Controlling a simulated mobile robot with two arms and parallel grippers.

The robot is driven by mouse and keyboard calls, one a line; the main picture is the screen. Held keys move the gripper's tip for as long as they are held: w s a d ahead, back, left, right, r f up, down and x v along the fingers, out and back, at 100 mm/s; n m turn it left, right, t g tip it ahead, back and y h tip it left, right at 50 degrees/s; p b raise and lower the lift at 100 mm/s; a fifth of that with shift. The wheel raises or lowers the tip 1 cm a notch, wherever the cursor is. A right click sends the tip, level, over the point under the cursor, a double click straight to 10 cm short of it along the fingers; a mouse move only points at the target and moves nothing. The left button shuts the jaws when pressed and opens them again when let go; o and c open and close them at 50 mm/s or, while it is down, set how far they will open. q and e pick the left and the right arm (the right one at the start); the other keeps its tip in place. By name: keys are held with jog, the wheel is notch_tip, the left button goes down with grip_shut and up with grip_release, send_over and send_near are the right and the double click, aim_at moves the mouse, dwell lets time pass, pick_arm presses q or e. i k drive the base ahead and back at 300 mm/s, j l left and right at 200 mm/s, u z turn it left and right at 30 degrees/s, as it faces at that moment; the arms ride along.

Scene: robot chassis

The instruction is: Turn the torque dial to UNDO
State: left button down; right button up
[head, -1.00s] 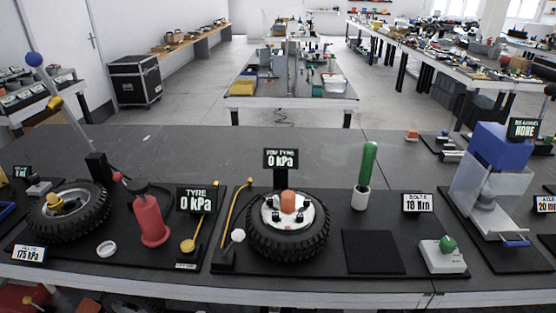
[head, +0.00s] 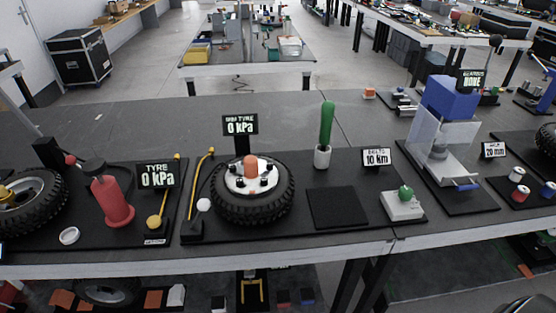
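The likely torque dial is a green knob (head: 405,192) on a small white box (head: 403,207), at the right end of the wheel station's black mat. I cannot read any marking on it. A green-handled tool (head: 327,125) stands upright in a white cup (head: 322,157) to the left. Neither of my grippers can be made out. A dark rounded shape at the bottom right corner is too cut off to identify.
A tyre with a bolted hub (head: 252,190) lies left of an empty black square pad (head: 337,208). A clear-walled press with a blue top (head: 447,98) stands right of the dial box. A red pump (head: 113,203) is further left. The table's front edge (head: 300,252) is clear.

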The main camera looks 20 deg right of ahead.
aim_at(405, 193)
jog(key=z, duration=1.7)
